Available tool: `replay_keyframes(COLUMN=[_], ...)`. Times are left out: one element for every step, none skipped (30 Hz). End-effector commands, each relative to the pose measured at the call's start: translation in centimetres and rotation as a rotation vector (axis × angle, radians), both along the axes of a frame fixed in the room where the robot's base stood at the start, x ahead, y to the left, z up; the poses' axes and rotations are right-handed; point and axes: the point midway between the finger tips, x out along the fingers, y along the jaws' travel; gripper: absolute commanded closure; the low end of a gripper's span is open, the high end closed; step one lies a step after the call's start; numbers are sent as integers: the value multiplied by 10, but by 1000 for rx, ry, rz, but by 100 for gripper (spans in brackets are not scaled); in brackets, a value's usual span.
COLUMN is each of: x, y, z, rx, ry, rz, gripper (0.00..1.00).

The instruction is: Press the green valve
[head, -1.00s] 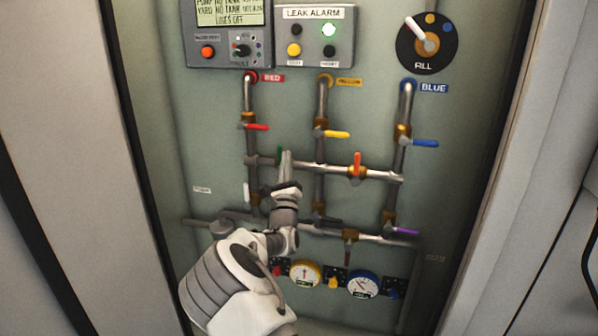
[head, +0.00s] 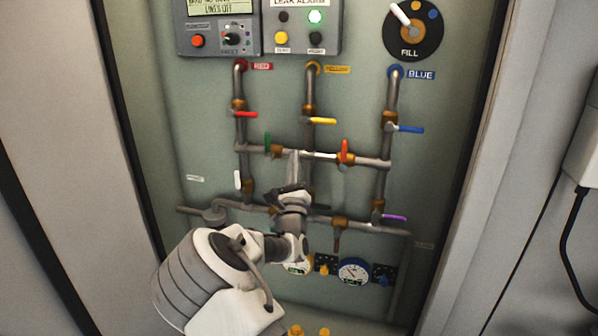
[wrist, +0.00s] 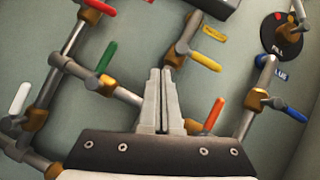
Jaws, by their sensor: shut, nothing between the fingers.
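The green valve (head: 268,142) has an upright green lever on the upper horizontal pipe, between the red and yellow pipes. It also shows in the wrist view (wrist: 106,58), up and left of my fingers. My gripper (head: 293,154) is shut and empty. In the head view its fingertips overlap the upper horizontal pipe, a little right of the green lever. In the wrist view my gripper (wrist: 162,72) points up the panel, between the green lever and the orange lever (wrist: 213,115). I cannot tell whether the fingers touch the pipe.
Red (head: 245,114), yellow (head: 322,121), blue (head: 410,129), white (head: 238,180) and purple (head: 394,218) levers surround the area. The leak alarm box (head: 302,27) and fill dial (head: 410,28) are above. Gauges (head: 353,271) sit low. Cabinet walls bound both sides.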

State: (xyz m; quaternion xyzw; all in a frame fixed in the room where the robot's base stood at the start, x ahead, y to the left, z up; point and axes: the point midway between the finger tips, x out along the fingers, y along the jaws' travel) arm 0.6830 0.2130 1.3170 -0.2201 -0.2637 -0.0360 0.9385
Motion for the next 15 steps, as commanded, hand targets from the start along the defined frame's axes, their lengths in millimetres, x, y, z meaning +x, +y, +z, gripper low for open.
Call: replay_keyframes(x=[-7, -11, -16, -19, -22, -25, -28, -30, -32, -33, -35, -36, -36, -37, -37], y=[-2, -3, -5, -7, -8, -9, -10, -11, -12, -13, -14, -14, -14, -14, -14], z=[-1, -2, -2, -2, -2, -2, -2, -2, -2, -2, -2, -2, -2, -2, -2], rx=[1, 1, 1, 0, 0, 0, 0, 1, 1, 0, 0, 0, 0, 0, 0], ry=[0, 1, 1, 0, 0, 0, 1, 1, 1, 0, 0, 0, 0, 0, 0], rz=[1, 2, 1, 1, 1, 1, 2, 3, 2, 1, 1, 2, 2, 2, 2], gripper=[100, 100, 100, 100, 100, 100, 100, 100, 100, 100, 100, 100, 100, 100, 100])
